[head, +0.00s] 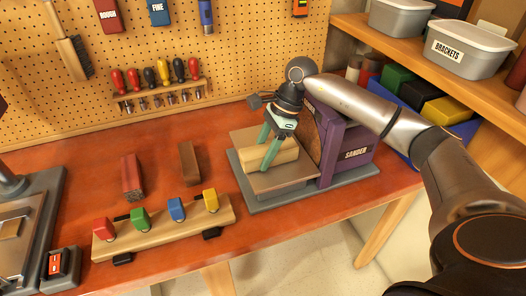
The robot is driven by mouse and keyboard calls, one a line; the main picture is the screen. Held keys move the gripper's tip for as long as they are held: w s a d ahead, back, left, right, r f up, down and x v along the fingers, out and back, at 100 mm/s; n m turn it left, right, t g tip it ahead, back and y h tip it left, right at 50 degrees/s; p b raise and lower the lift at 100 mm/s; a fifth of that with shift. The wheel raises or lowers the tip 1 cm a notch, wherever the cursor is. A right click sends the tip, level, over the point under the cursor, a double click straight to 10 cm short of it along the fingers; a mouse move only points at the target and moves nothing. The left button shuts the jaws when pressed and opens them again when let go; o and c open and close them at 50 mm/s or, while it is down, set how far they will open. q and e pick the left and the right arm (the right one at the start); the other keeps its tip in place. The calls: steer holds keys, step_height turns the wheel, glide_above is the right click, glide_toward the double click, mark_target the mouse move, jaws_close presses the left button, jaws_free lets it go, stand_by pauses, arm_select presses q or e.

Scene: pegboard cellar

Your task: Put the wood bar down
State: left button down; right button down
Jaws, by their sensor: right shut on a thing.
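The wood bar (285,158) is a pale, rounded block at the sander's table (262,181), beside the sanding disc. My right gripper (272,160) is shut on it from above, with its green fingers around the bar. Whether the bar touches the table under it is hard to tell. The purple sander (345,155) stands on a grey base at the right part of the bench. My left gripper is not in view.
A red bar (131,178) and a brown bar (189,163) lie on the red-brown workbench (90,160). A wooden rack (163,232) with coloured blocks sits at the front. Screwdrivers (160,80) hang on the pegboard. Shelves with bins (467,48) stand right.

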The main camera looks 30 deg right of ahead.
steer(key=shift+f, duration=0.2)
steer(key=shift+c, duration=1.2)
jaws_free()
steer(key=shift+r, duration=0.1)
steer(key=shift+r, duration=0.2)
steer(key=shift+d+r, duration=0.15)
steer(key=shift+r, duration=0.15)
steer(key=b+v, duration=0.1)
steer(key=v, duration=1)
steer(key=shift+d+r, duration=0.1)
steer(key=shift+r, duration=0.05)
